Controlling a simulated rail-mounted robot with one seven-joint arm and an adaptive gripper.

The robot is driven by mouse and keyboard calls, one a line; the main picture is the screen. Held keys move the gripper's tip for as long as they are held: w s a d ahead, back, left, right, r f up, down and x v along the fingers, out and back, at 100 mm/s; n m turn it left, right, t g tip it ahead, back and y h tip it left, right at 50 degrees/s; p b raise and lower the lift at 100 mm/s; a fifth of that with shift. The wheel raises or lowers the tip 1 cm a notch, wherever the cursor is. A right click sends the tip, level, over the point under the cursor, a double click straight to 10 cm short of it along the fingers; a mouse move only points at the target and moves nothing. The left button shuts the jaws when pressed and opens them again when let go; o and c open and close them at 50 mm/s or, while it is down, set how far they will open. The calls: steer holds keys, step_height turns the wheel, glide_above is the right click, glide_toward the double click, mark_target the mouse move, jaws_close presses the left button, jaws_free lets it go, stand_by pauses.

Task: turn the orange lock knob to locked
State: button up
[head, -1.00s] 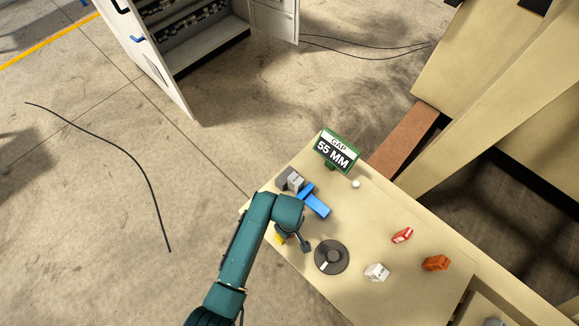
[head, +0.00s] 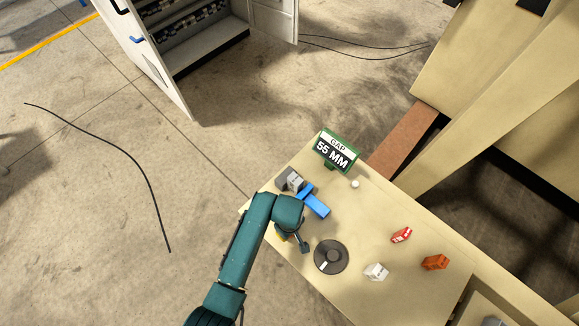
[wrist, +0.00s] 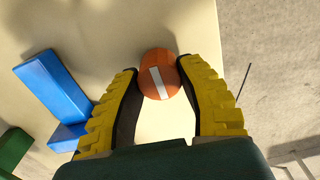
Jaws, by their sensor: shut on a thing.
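The orange lock knob (wrist: 150,63) is a round orange piece with a white stripe across its top. It sits between my gripper's (wrist: 159,70) two yellow-ribbed fingers in the wrist view, and the fingers are shut on its sides. The stripe runs nearly up and down that picture, its top leaning slightly left. In the head view my green arm covers the knob, and only part of my gripper (head: 291,238) shows at the table's left edge. No locked or unlocked mark is readable.
Blue block pieces (head: 315,204) and a grey block lie just beyond my gripper. A dark round dial (head: 331,257) is to its right. A green sign (head: 338,151) reads GAP 55 MM. White (head: 376,272), red (head: 401,235) and orange (head: 435,262) blocks stand farther right on the table.

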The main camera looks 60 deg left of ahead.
steer(key=shift+m, duration=0.3)
steer(key=m+p, duration=0.2)
steer(key=m, duration=0.1)
steer(key=shift+r, duration=0.1)
steer(key=m+p, duration=0.2)
steer(key=m, duration=0.2)
steer(key=shift+m, duration=0.4)
steer(key=m+p, duration=0.1)
steer(key=m, duration=0.4)
steer(key=shift+w, duration=0.1)
steer(key=shift+m+p, duration=0.45)
steer(key=shift+m, duration=1.05)
steer(key=shift+w+m, duration=0.1)
steer(key=shift+m, duration=0.5)
steer(key=o, duration=1.2)
